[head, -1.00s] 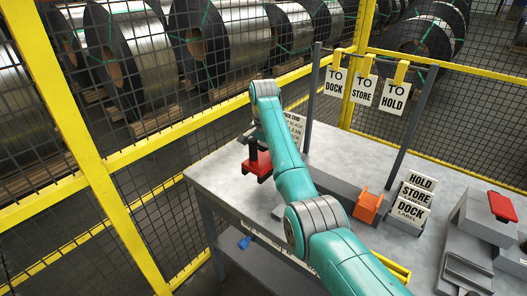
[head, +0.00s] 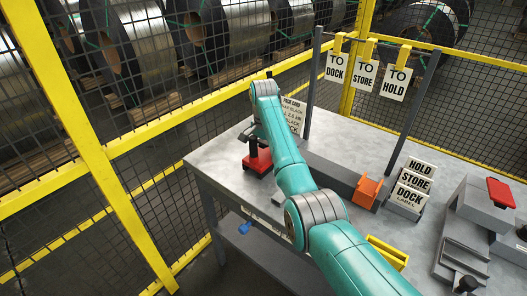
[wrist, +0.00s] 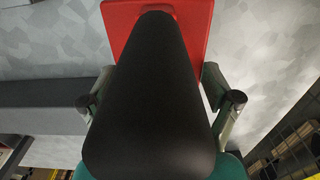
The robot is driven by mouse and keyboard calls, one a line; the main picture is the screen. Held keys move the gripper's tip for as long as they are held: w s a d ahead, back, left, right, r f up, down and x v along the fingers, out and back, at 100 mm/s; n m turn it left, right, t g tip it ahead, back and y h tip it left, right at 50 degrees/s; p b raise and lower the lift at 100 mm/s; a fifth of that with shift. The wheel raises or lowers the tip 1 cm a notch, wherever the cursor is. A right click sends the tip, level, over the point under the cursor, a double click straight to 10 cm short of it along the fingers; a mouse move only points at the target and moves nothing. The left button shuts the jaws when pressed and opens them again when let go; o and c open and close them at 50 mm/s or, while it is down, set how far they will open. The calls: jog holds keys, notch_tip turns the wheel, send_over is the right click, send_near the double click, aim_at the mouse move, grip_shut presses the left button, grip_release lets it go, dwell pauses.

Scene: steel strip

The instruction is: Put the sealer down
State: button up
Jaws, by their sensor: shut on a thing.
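The sealer has a red base (head: 258,162) and a black handle. In the head view it is upright at the left end of the grey table (head: 225,150), on or just above the top; I cannot tell if it touches. In the wrist view its black handle (wrist: 150,100) fills the middle, with the red base (wrist: 190,25) beyond. My gripper (wrist: 161,101) is shut on the handle, one finger on each side. In the head view my arm partly hides the gripper and sealer.
A printed card (head: 292,115) stands behind the sealer. An orange block (head: 368,191), label signs (head: 412,190) and a yellow tray (head: 388,252) are further right, with a red-topped grey machine (head: 488,208) at far right. Mesh fencing runs behind the table.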

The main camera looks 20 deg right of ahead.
jog(key=shift+w+f, duration=0.1)
dwell(0.6)
jog(key=o, duration=1.6)
jog(key=shift+c, duration=0.2)
jog(key=shift+f, duration=0.2)
jog(key=shift+r, duration=3.9)
